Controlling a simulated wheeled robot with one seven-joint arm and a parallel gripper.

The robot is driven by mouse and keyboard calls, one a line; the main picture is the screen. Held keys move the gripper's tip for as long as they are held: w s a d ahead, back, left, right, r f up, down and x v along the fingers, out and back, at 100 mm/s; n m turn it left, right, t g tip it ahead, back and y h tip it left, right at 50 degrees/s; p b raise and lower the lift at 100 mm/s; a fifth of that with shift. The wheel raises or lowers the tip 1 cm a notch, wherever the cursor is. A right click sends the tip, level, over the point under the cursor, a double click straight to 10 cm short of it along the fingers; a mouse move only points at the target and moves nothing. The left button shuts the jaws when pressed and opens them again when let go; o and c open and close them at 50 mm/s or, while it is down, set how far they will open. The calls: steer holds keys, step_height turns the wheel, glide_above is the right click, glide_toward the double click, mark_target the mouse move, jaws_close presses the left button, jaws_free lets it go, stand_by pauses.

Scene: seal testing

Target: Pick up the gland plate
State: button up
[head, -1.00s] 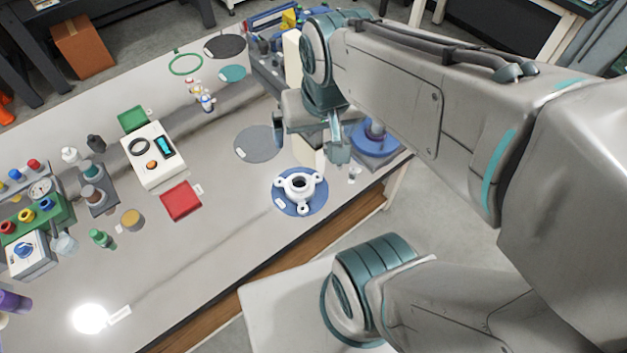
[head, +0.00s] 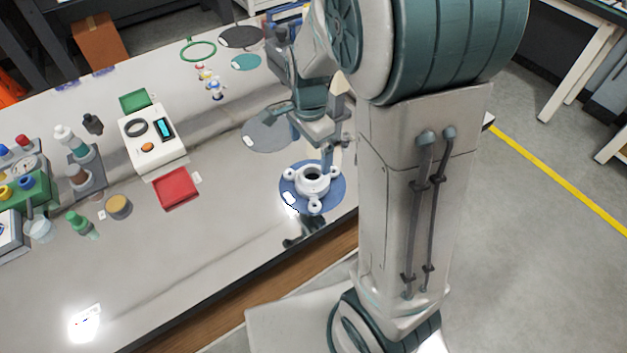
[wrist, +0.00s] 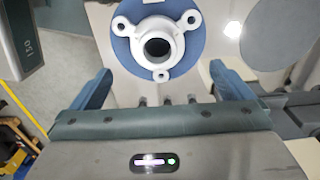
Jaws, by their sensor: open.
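The gland plate (head: 297,176) is a white ring-shaped part with a wide central hole and three lugs. It lies on a round blue mat (head: 333,194) near the table's front edge. In the wrist view the gland plate (wrist: 139,52) is at the top middle, ahead of my gripper (wrist: 160,85), whose two blue fingers are spread wide. Nothing is between the fingers. In the head view my gripper (head: 328,155) is just behind and above the plate, partly hidden by my arm. I cannot tell the exact height gap.
A grey disc (head: 268,136) lies behind the plate. A red square (head: 176,188) and a white device with a screen (head: 150,142) are to the left, with several bottles farther left. The tabletop left of the blue mat is clear.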

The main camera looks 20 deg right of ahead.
steer(key=f, duration=0.6)
steer(key=f+b, duration=0.1)
steer(key=f, duration=0.3)
steer(key=shift+d, duration=0.25)
steer(key=shift+r, duration=0.1)
steer(key=shift+s, duration=0.1)
steer(key=c, duration=1.2)
steer(key=shift+o, duration=0.2)
steer(key=shift+r, duration=0.1)
